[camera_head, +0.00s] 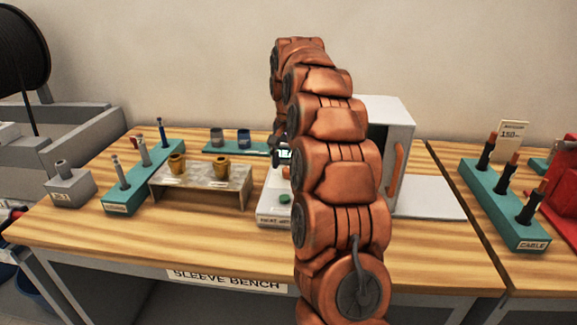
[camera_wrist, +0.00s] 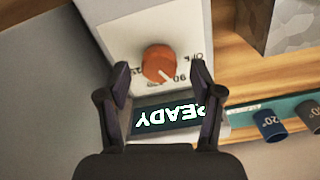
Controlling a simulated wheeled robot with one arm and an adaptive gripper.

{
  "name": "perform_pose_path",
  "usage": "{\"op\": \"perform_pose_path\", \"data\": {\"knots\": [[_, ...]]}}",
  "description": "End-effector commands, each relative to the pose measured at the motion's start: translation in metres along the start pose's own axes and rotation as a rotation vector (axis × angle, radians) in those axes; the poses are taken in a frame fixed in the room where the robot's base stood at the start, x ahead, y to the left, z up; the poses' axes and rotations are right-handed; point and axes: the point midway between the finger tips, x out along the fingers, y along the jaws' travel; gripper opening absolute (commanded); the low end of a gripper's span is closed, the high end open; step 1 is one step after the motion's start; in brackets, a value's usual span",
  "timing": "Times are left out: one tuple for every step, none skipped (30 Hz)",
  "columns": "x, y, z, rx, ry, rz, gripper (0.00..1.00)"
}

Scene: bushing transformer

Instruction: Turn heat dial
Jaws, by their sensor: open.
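The heat dial (camera_wrist: 159,63) is an orange-red round knob on a white panel (camera_wrist: 118,42) in the wrist view. A pale pointer line on it points toward the lower right, near the printed "90". Other marks beside it are partly covered. My gripper (camera_wrist: 159,85) is open, its two dark fingers on either side of the dial's lower edge, with gaps to the knob. I cannot tell how far it stands off the panel. A dark display (camera_wrist: 165,117) reads "READY" upside down between the fingers. In the head view my arm hides the dial and most of the panel.
In the head view, a white box (camera_head: 398,112) with an open door stands behind my arm. A metal stand (camera_head: 243,183) with two brass cups, a teal rack (camera_head: 130,196) and a grey block (camera_head: 70,184) are to the left. A cable rack (camera_head: 510,222) stands on the right bench.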

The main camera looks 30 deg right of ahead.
Motion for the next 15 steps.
{"op": "perform_pose_path", "data": {"knots": [[-0.005, -0.001, -0.001, 0.0, 0.002, -0.001, 0.66], [-0.009, -0.001, 0.0, 0.0, 0.001, 0.0, 0.66], [-0.014, -0.001, 0.0, 0.0, 0.001, -0.001, 0.66], [-0.018, -0.001, 0.0, 0.0, 0.002, -0.002, 0.66], [-0.021, -0.001, -0.001, 0.0, 0.003, -0.002, 0.66], [-0.025, -0.001, -0.001, 0.0, 0.003, -0.002, 0.66], [-0.028, -0.001, -0.001, 0.0, 0.001, -0.001, 0.66], [-0.031, -0.001, 0.0, 0.0, 0.0, 0.0, 0.66], [-0.035, -0.001, 0.0, 0.0, 0.0, 0.0, 0.66], [-0.039, -0.001, -0.001, 0.0, 0.002, -0.001, 0.66], [-0.042, -0.001, -0.001, 0.002, 0.003, -0.002, 0.66], [-0.045, 0.001, -0.002, 0.006, 0.005, -0.001, 0.66], [-0.047, 0.001, -0.002, 0.006, 0.005, 0.0, 0.66], [-0.049, 0.001, -0.002, 0.007, 0.004, -0.001, 0.66], [-0.051, 0.002, -0.002, 0.007, 0.002, 0.0, 0.66]]}}
